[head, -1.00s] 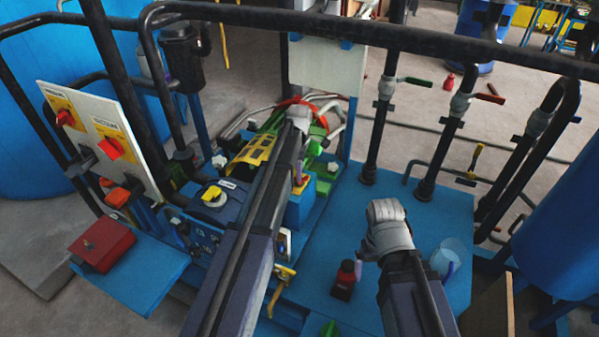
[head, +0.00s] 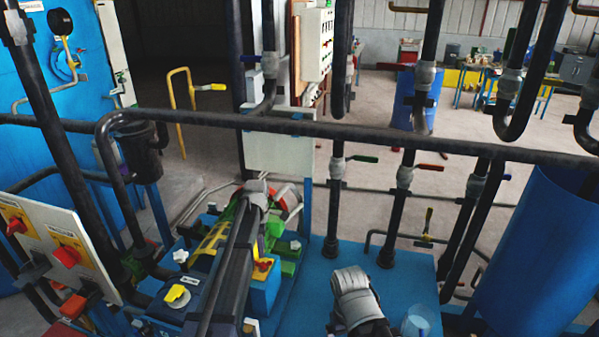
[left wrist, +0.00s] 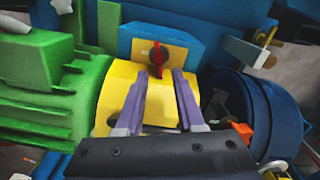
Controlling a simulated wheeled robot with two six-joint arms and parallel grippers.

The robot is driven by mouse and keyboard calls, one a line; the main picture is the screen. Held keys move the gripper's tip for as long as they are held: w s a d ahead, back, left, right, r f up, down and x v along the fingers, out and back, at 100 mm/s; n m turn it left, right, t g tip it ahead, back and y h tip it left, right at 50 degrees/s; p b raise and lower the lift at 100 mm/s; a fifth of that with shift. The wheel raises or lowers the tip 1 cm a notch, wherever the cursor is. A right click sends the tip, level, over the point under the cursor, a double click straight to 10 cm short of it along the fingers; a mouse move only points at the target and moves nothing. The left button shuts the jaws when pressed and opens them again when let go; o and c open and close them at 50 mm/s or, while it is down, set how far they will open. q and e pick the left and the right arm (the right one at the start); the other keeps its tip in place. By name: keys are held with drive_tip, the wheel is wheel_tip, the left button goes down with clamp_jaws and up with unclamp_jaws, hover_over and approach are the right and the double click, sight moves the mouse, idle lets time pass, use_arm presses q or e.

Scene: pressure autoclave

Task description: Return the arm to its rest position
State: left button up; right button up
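My left arm reaches from the bottom of the head view over the green and yellow pump machine (head: 213,240). Its gripper is mostly hidden by the arm there. In the left wrist view, the left gripper (left wrist: 162,98) has two purple fingers standing apart with nothing between them. They lie over the yellow machine cover (left wrist: 118,95), before a red switch (left wrist: 157,56) on a yellow plate of a blue box. That switch also shows in the head view (head: 263,264). My right arm's grey wrist (head: 354,296) is over the blue platform; its fingers cannot be made out.
A black horizontal rail (head: 330,130) crosses in front. Vertical black pipes with valves (head: 402,175) stand at the right, beside a blue tank (head: 540,250). A white switch panel (head: 50,245) is at the left. A clear beaker (head: 418,322) stands right of my right wrist.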

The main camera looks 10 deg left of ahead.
use_arm(q)
drive_tip(key=s+d+m, duration=0.5)
drive_tip(key=s+m, duration=0.3)
drive_tip(key=s, duration=0.1)
drive_tip(key=s+d+m, duration=0.6)
drive_tip(key=s+m, duration=0.2)
drive_tip(key=s, duration=0.2)
drive_tip(key=s+d+m+y, duration=0.1)
drive_tip(key=s+d+m, duration=0.4)
drive_tip(key=s, duration=0.5)
drive_tip(key=m, duration=0.2)
drive_tip(key=shift+s+d+m, duration=0.25)
drive_tip(key=shift+d+m, duration=0.1)
drive_tip(key=shift+m, duration=0.05)
drive_tip(key=shift+o, duration=0.3)
drive_tip(key=shift+r, duration=0.1)
